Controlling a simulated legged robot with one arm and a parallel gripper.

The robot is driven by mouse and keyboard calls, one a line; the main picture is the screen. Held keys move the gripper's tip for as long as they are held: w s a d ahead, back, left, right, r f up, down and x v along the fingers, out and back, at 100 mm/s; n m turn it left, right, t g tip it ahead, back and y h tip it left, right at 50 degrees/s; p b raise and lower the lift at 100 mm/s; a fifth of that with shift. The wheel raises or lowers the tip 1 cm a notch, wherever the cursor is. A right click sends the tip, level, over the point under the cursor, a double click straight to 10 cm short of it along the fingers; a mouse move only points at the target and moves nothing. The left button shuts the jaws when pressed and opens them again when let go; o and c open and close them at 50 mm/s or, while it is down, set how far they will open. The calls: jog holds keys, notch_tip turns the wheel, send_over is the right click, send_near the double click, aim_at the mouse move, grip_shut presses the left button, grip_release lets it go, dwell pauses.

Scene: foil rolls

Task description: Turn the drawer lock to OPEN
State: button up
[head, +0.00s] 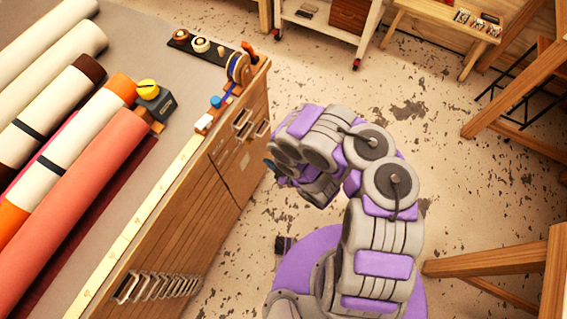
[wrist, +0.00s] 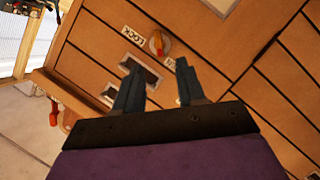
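The drawer lock is a small orange knob (wrist: 158,43) on the wooden drawer front, seen in the wrist view. A white LOCK label (wrist: 133,37) is to its left. Another small white label (wrist: 171,63) lies below it, partly hidden by a fingertip. I cannot tell clearly which way the knob points. My gripper (wrist: 160,66) is open and empty, its two dark fingers apart, just below the knob in the picture and not visibly touching it. In the head view my gripper is beside the cabinet (head: 226,167), its fingers mostly hidden.
Recessed drawer handles (wrist: 140,70) are close to the left finger. The cabinet top holds foil rolls (head: 80,190), a yellow-topped device (head: 153,97) and a tape spool (head: 238,68). A white cart (head: 320,30) stands behind.

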jog(key=p+v, duration=0.3)
jog(key=v, duration=0.3)
jog(key=shift+p, duration=0.4)
jog(key=shift+s+d+r, duration=0.1)
jog(key=shift+s+d, duration=0.05)
jog(key=shift+s, duration=0.05)
jog(key=shift+w, duration=0.1)
